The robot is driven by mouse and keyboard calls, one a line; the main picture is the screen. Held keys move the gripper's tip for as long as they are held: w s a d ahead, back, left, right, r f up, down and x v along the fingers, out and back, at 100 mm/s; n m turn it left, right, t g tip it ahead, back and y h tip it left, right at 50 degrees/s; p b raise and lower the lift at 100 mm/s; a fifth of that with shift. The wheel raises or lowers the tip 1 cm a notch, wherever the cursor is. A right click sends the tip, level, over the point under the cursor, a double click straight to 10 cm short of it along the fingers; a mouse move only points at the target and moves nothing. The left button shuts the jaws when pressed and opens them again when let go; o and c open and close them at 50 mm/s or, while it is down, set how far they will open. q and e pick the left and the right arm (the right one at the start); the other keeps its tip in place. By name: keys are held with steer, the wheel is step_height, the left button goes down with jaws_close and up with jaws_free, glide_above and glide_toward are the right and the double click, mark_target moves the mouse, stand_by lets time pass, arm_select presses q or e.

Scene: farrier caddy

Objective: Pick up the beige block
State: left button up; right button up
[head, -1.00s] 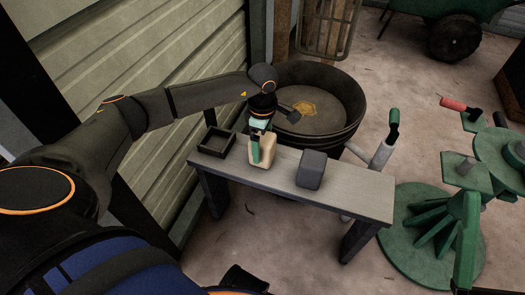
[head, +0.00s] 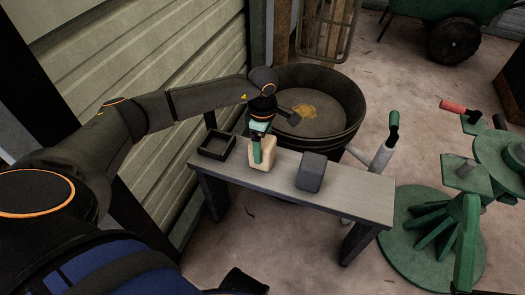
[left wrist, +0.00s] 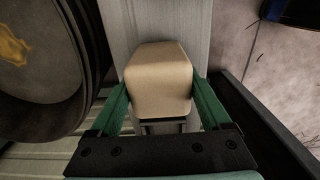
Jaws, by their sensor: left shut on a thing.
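The beige block (head: 264,156) is on the grey bench, between the black tray and the dark grey block. My left gripper (head: 257,148) comes down on it from above, with a green finger against its side. In the left wrist view the beige block (left wrist: 158,80) sits between the two green fingers of my left gripper (left wrist: 160,100), which are shut on it. I cannot tell whether its underside touches the bench. My right gripper is not in view.
The bench (head: 350,192) also carries a small black open tray (head: 217,145) and a dark grey block (head: 311,171). A black tub (head: 345,105) stands behind it. A green stand (head: 440,235) is to the right. A corrugated wall (head: 170,60) is on the left.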

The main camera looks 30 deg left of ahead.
arm_select(q)
steer(key=shift+r, duration=0.2)
steer(key=shift+r+p, duration=0.85)
steer(key=shift+r, duration=0.05)
steer(key=shift+r+p, duration=2)
steer(key=shift+r, duration=0.5)
